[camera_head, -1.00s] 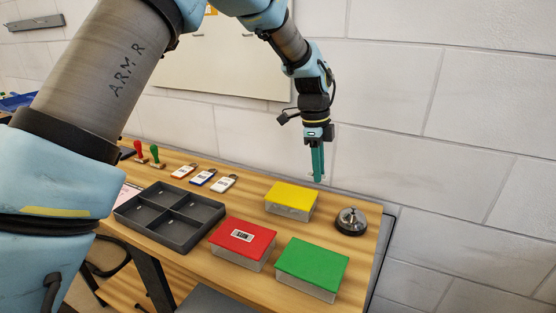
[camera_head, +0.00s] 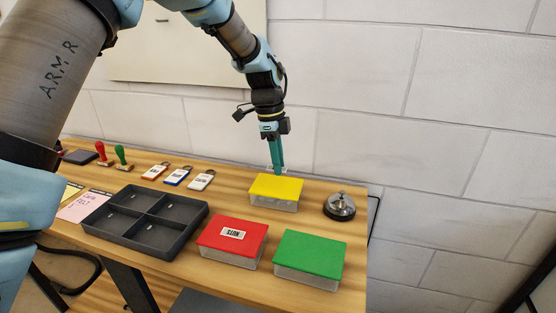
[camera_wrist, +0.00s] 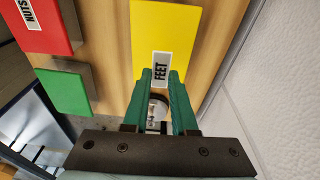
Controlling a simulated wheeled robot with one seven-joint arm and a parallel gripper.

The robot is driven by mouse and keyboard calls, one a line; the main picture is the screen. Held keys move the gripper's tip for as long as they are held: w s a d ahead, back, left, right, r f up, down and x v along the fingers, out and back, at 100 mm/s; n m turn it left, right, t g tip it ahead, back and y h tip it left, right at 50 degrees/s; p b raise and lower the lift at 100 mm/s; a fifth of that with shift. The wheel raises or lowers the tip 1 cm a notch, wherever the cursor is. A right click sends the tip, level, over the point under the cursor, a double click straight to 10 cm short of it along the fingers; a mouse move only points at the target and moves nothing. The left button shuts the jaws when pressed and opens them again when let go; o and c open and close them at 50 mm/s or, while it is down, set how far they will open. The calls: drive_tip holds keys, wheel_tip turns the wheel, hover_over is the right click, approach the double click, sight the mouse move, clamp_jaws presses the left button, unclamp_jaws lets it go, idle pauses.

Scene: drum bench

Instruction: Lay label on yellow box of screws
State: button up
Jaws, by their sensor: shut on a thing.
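The yellow box (camera_head: 275,188) has a yellow lid and pale, see-through-looking sides and stands at the back of the bench. Its lid (camera_wrist: 165,25) fills the upper middle of the wrist view, with no label seen lying apart on it. My gripper (camera_head: 277,170) points down at the far edge of this lid.
A red box (camera_head: 233,240) bears a "NUTS" label; a green box (camera_head: 310,256) has a bare lid. A bell (camera_head: 339,205) stands right of the yellow box. A dark divided tray (camera_head: 150,220), several tags and two stamps lie left. The wall is close behind.

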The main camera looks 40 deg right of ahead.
drive_tip(key=shift+f+b, duration=1.15)
drive_tip(key=shift+f, duration=0.85)
drive_tip(key=o, duration=0.8)
drive_tip(key=shift+o, duration=0.2)
drive_tip(key=r+b, duration=0.1)
drive_tip(key=r, duration=0.2)
drive_tip(key=w+r+b, duration=0.1)
drive_tip(key=r, duration=0.6)
drive_tip(key=shift+w+a+r+b, duration=0.2)
drive_tip(key=shift+a+r+b, duration=0.05)
drive_tip(key=shift+a+b, duration=0.15)
wheel_tip(320, 180, up, 5)
drive_tip(key=p, duration=0.4)
hover_over(279, 185)
drive_tip(key=w+a, duration=0.1)
drive_tip(key=w, duration=0.1)
drive_tip(key=shift+s+r, duration=0.1)
drive_tip(key=shift+s, duration=0.15)
